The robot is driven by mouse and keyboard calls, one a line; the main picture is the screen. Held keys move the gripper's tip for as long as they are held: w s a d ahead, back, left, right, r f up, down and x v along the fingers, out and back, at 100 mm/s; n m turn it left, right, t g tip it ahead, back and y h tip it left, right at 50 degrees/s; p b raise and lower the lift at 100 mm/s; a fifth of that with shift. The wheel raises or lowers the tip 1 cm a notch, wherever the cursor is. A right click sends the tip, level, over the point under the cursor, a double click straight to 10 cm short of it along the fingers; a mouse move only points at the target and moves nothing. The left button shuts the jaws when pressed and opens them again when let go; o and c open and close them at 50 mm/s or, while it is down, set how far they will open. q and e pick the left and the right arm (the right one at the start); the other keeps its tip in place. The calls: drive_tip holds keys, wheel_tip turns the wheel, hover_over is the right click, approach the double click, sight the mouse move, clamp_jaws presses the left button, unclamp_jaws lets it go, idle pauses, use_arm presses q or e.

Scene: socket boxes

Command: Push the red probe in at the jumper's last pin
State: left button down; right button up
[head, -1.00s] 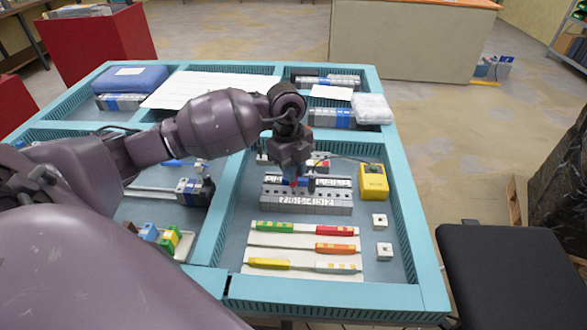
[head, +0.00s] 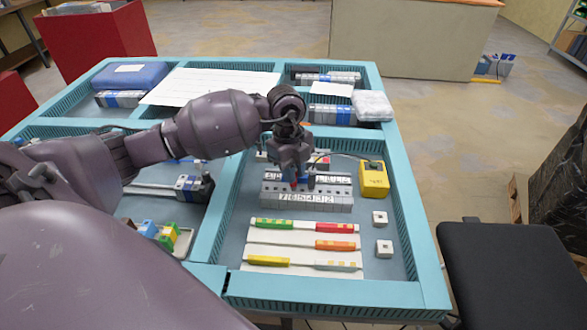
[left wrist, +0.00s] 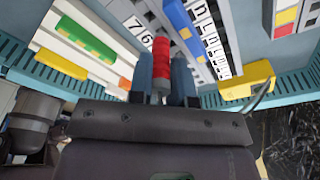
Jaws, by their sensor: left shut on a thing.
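My left gripper (head: 298,182) points down over the grey numbered terminal row (head: 320,202). It is shut on the red probe (left wrist: 161,62), which stands between the two fingers in the left wrist view. The probe's tip is hidden, so I cannot tell whether it touches a terminal. A blue piece (left wrist: 180,18), perhaps the jumper, sits on the terminal row beside the probe in the left wrist view. In the head view, the gripper covers most of that area. The yellow box (head: 373,180) with a dark cable stands to the right of the row. My right gripper is not in view.
A white sheet (head: 285,238) with coloured strips lies in front of the row. Two small white blocks (head: 380,218) lie to its right. Teal tray walls (head: 215,210) border the compartment. A black stool (head: 500,270) stands at the right.

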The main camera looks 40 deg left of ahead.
use_arm(q)
drive_tip(key=shift+f, duration=0.25)
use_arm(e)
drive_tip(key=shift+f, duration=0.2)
use_arm(q)
drive_tip(key=c, duration=0.6)
unclamp_jaws()
drive_tip(key=shift+r, duration=0.1)
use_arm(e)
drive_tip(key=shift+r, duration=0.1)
use_arm(q)
wheel_tip(320, 180, up, 4)
drive_tip(key=p, duration=0.3)
drive_tip(key=shift+r, duration=0.15)
drive_tip(key=shift+r+p, duration=1.2)
drive_tip(key=shift+r, duration=0.45)
drive_tip(key=shift+f, duration=0.1)
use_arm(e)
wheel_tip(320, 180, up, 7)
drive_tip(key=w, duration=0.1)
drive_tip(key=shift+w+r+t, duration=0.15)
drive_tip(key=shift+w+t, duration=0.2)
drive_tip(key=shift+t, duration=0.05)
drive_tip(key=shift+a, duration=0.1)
